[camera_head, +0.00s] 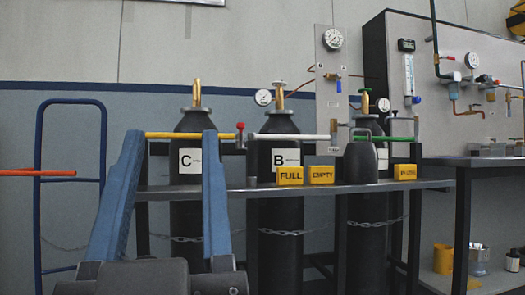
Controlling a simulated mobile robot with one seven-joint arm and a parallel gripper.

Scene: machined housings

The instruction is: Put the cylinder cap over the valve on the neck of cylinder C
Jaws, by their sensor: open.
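Cylinder C (189,165) is a black gas cylinder with a white "C" label, upright behind the bench at the left. Its brass valve (196,94) stands bare on the neck, with nothing over it. A dark, bell-shaped piece (361,163), which looks like the cylinder cap, stands upright on the bench at the right, in front of the third cylinder. My gripper (172,138) is open, with its two blue fingers spread and pointing up in front of cylinder C. Nothing shows between them except the background. The fingers hide part of cylinder C and the bench.
Cylinder B (279,190) and a third cylinder (369,215) stand chained to the right. Yellow signs (290,176) line the bench (335,188). Yellow, white (290,137) and green bars run above it. A blue hand-truck frame (70,101) and a red rod (40,173) are at the left.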

